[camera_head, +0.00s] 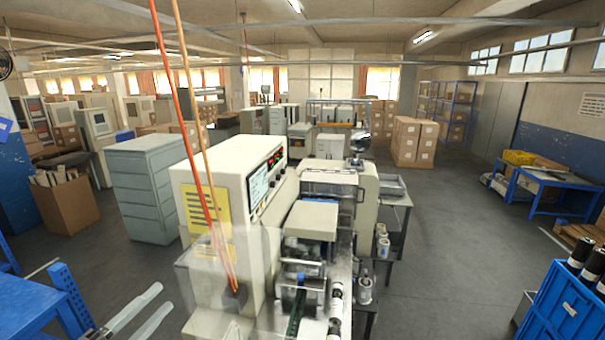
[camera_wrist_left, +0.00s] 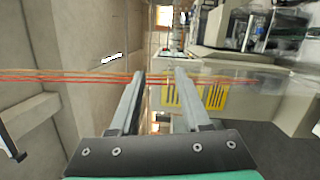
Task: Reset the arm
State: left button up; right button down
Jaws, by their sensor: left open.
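My left gripper (camera_head: 165,297) shows at the bottom left of the head view, its two pale grey fingers spread apart and pointing up and to the right. In the left wrist view the same gripper (camera_wrist_left: 160,74) is open, with nothing between its fingers. The cream wrapping machine (camera_head: 228,190) stands to the right of the gripper, apart from it. Its yellow label (camera_head: 208,208) also shows beyond the fingers in the left wrist view (camera_wrist_left: 215,96). My right gripper is in neither view.
Red and orange cords (camera_head: 205,180) hang in front of the machine; they cross the left wrist view (camera_wrist_left: 60,77) behind the fingertips. A blue frame (camera_head: 45,300) stands left of the gripper. A blue crate (camera_head: 570,305) with dark rolls is at the lower right. Grey floor (camera_head: 450,240) is clear.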

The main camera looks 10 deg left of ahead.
pick_arm(q)
jog(key=s+d+r+m+t+h+p, duration=0.1)
jog(key=s+d+r+m+h, duration=0.1)
jog(key=d+r+m, duration=0.55)
jog(key=s+d+r+m+t+h+p, duration=0.2)
jog(key=d+r, duration=0.7)
jog(key=r, duration=0.6)
jog(key=s+a+r+m+t+y, duration=0.2)
jog(key=s+r+m+t+y, duration=0.4)
jog(key=s+r+m, duration=0.2)
notch_tip(320, 180, up, 4)
jog(key=s, duration=0.2)
jog(key=shift+s+a, duration=0.3)
